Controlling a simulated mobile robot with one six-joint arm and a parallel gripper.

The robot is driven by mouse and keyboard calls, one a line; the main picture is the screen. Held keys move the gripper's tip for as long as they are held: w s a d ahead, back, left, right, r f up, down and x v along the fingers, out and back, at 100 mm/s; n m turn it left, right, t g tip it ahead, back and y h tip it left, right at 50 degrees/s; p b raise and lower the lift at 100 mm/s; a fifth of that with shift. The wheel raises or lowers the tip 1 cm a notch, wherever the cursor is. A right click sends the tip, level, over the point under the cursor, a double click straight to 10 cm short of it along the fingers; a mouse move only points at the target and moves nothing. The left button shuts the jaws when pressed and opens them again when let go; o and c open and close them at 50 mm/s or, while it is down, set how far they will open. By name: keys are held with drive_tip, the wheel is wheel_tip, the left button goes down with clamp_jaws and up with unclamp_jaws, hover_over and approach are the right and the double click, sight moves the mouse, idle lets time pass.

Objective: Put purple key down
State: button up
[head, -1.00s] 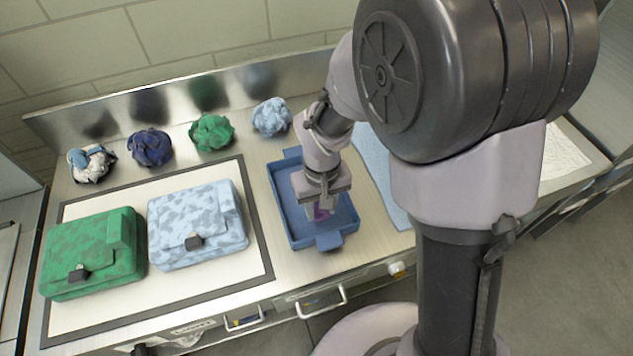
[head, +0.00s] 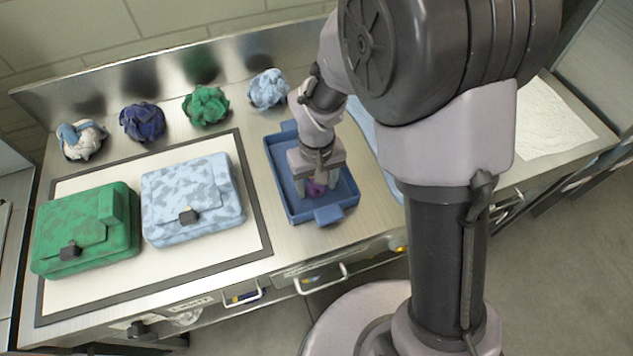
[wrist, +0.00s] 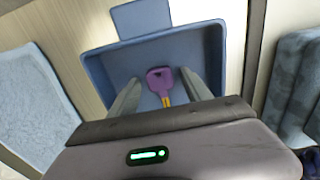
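The purple key (head: 315,187) is in the blue tray (head: 347,201), low between my fingers. In the wrist view the key (wrist: 160,82) has a purple head and a yellowish shaft, and the tray (wrist: 97,72) surrounds it. My gripper (head: 316,190) points down into the tray. In the wrist view my gripper (wrist: 162,85) has its fingers spread, with a gap on each side of the key. The key appears to rest on the tray floor; the tip of its shaft is hidden by my gripper body.
A green bag (head: 88,228) and a light blue bag (head: 190,200) lie on a dark-bordered mat (head: 190,258) to the left. Several crumpled cloth bundles, such as the green one (head: 206,105), line the back. A light blue cloth (wrist: 38,110) lies beside the tray.

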wheel_tip(320, 180, up, 12)
drive_tip(key=p, duration=0.5)
wheel_tip(320, 180, up, 10)
drive_tip(key=m+t+y, duration=0.1)
drive_tip(key=m+t, duration=0.1)
drive_tip(key=m, duration=0.1)
hover_over(317, 188)
drive_tip(key=s+d, duration=0.4)
drive_tip(key=s, duration=0.1)
drive_tip(key=s+d+r+m+t, duration=0.1)
drive_tip(key=s+r+m+t, duration=0.1)
drive_tip(key=s+r, duration=0.1)
drive_tip(key=s+d+r+m+t+y, duration=0.1)
drive_tip(key=s+d+r+m, duration=0.1)
drive_tip(key=s, duration=0.4)
drive_tip(key=shift+s+d+r+m+t, duration=0.3)
drive_tip(key=shift+r+t, duration=0.1)
drive_tip(key=shift+r, duration=0.1)
drive_tip(key=shift+w, duration=0.1)
wheel_tip(317, 188, down, 3)
drive_tip(key=b, duration=0.3)
drive_tip(key=shift+f, duration=0.15)
